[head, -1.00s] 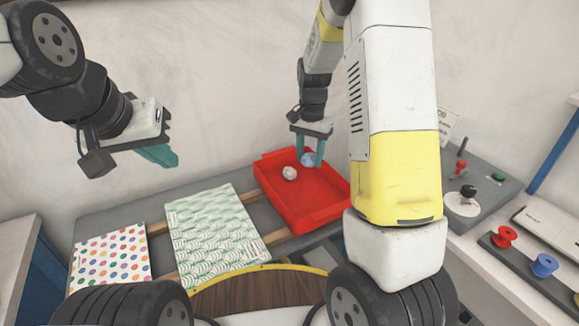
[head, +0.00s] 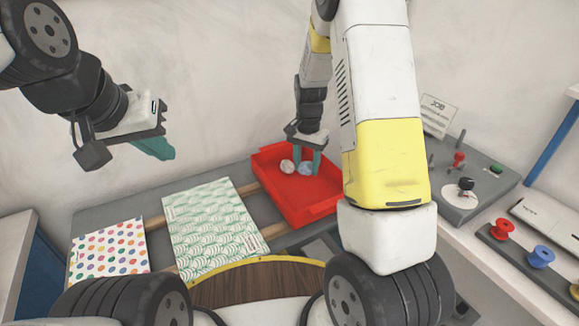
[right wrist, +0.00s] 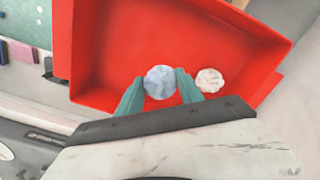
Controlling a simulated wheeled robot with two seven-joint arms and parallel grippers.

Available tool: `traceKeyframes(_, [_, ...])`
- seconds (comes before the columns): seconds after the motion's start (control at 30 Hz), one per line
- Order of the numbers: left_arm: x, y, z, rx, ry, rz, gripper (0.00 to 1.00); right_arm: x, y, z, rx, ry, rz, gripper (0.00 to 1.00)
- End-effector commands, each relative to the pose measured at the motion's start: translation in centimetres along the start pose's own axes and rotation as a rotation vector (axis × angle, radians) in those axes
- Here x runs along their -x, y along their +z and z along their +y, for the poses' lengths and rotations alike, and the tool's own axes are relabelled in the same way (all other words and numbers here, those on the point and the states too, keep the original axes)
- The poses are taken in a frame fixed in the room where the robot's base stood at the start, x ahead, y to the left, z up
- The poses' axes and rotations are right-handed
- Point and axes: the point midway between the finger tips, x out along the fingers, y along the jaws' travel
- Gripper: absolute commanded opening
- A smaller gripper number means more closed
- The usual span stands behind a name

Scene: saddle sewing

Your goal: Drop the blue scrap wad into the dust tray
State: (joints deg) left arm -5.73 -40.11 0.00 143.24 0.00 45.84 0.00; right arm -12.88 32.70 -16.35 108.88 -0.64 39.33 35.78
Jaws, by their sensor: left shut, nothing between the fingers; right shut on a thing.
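The blue scrap wad (head: 306,168) is a small pale blue crumpled ball. My right gripper (head: 307,166) is shut on it, inside the outline of the red dust tray (head: 312,210). In the right wrist view the wad (right wrist: 160,82) sits between the two teal fingertips, over the floor of the tray (right wrist: 135,45). Whether the wad touches the tray floor I cannot tell. A whitish wad (head: 287,166) lies in the tray beside it. My left gripper (head: 155,148) is shut and empty, raised at the upper left, away from the tray.
Left of the tray lie a green-patterned fabric piece (head: 212,225) and a polka-dot piece (head: 108,250). At the right are a grey control box (head: 465,180) and red and blue spools (head: 541,258). A wooden round surface (head: 258,285) is in front.

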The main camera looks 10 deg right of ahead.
Motion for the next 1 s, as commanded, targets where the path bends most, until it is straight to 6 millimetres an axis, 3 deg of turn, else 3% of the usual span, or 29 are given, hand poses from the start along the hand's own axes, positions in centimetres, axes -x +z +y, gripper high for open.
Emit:
traceKeyframes(0.03, [0.0, 0.0, 0.0, 0.0, 0.0, 0.0, 0.0, 0.0, 0.0, 0.0, 0.0, 0.0, 0.0, 0.46])
traceKeyframes(0.17, [0.0, 0.0, 0.0, 0.0, 0.0, 0.0, 0.0, 0.0, 0.0, 0.0, 0.0, 0.0, 0.0, 0.69])
traceKeyframes(0.53, [0.0, 0.0, 0.0, 0.0, 0.0, 0.0, 0.0, 0.6, 0.0, 0.0, 0.0, -0.001, 0.001, 0.69])
traceKeyframes(1.0, [0.0, 0.0, 0.0, 0.0, 0.0, 0.0, 0.0, 7.4, 0.0, 0.0, 0.001, -0.001, 0.001, 0.69])
